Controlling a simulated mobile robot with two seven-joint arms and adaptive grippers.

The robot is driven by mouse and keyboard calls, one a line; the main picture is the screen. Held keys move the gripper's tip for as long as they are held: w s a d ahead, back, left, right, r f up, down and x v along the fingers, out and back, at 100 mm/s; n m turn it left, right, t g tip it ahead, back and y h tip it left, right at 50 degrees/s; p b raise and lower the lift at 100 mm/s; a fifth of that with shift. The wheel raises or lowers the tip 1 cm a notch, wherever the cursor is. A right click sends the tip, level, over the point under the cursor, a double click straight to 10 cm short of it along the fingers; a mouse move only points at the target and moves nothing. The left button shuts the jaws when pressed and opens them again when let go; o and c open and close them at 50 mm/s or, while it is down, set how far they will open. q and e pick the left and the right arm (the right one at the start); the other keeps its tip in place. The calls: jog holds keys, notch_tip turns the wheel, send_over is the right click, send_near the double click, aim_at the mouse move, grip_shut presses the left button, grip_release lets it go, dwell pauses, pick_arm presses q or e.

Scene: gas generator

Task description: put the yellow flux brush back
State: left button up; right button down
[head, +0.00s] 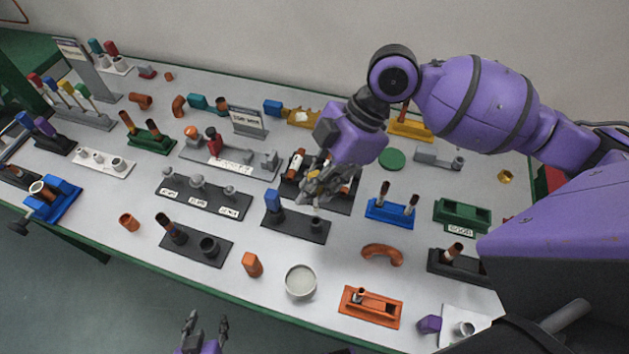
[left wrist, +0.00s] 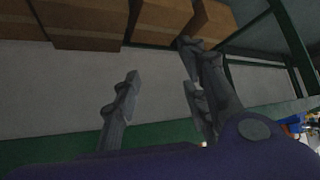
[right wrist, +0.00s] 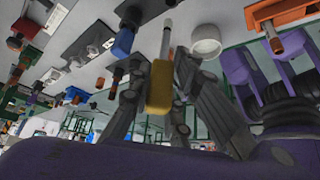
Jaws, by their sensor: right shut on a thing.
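My right gripper (head: 322,190) is above the middle of the table. In the right wrist view its fingers are shut on the yellow flux brush (right wrist: 160,88), by the yellow handle. The brush's pale metal shaft points up in that view, away from the palm. In the head view the fingers hide most of the brush. Below and left of this gripper is a black tray (head: 306,232) with a blue-handled piece (head: 273,201) and a small post. My left gripper (head: 205,328) is open and empty, in front of the table's near edge; its parted fingers (left wrist: 160,95) show in the left wrist view.
A grey rack (head: 85,119) with several coloured handles stands at the left. A white round dish (head: 300,282) and an orange block (head: 251,264) lie near the front edge. An orange tray (head: 371,314) and blue tray (head: 391,212) stand right. Parts crowd the table.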

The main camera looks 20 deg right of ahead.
aim_at(315, 205)
jog(key=shift+r, duration=0.2)
jog(key=shift+f, duration=0.35)
notch_tip(315, 205, down, 2)
jog(key=shift+f+b, duration=0.2)
jog(key=shift+b, duration=0.1)
jog(key=shift+f, duration=0.85)
pick_arm(q)
jog(key=shift+s+a+f, duration=0.35)
jog(key=shift+f, duration=0.25)
jog(key=shift+w+d, duration=0.1)
jog(key=shift+w+d+r, duration=0.15)
jog(key=shift+r, duration=0.05)
